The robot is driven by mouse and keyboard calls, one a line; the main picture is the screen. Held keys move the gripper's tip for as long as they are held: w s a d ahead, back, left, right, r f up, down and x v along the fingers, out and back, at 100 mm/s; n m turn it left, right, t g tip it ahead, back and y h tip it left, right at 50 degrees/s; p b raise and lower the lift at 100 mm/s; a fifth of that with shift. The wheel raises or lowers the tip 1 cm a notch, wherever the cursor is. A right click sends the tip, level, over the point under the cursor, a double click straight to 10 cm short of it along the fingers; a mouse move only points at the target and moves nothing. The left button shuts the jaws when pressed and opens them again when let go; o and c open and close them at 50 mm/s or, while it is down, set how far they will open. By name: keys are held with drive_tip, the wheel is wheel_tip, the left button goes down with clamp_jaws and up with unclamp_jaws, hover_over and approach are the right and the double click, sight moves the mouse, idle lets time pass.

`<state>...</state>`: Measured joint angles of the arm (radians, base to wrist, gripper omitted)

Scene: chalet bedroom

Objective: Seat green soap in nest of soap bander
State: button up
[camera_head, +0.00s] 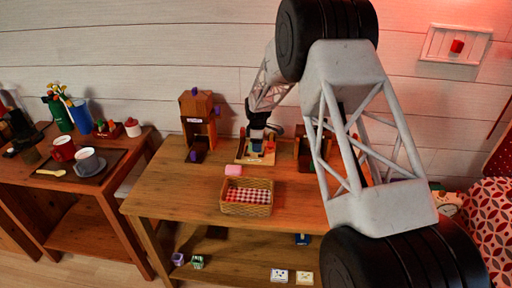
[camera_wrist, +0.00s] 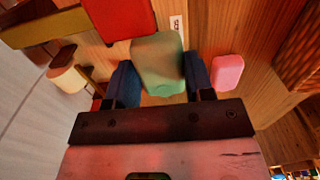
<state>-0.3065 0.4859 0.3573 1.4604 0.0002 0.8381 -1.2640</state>
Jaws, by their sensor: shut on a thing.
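My gripper (camera_wrist: 155,85) has two blue fingers shut on the green soap (camera_wrist: 158,62), a pale rounded block, in the wrist view. In the head view my gripper (camera_head: 257,142) points down over a small wooden stand with a white label (camera_head: 242,159), which I take for the soap bander. In the wrist view a red block (camera_wrist: 122,15) lies just beyond the soap, near a white label (camera_wrist: 176,24). The nest is not clearly visible, and I cannot tell whether the soap touches it. The soap is hard to make out in the head view.
A pink soap (camera_head: 233,170) lies on the table (camera_head: 170,195), with a wicker basket (camera_head: 246,209) with checkered cloth in front. A wooden device with purple knobs (camera_head: 197,118) stands left; another wooden item (camera_head: 304,152) stands right. The table's left front is clear.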

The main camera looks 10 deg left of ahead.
drive_tip(key=shift+w+a+f, duration=0.1)
drive_tip(key=shift+w+a, duration=0.2)
drive_tip(key=shift+w, duration=0.6)
drive_tip(key=shift+w+a+f, duration=0.1)
drive_tip(key=shift+w+a, duration=0.15)
drive_tip(key=shift+w, duration=0.6)
drive_tip(key=shift+f, duration=1.75)
drive_tip(key=shift+s+f, duration=0.1)
drive_tip(key=shift+f, duration=0.4)
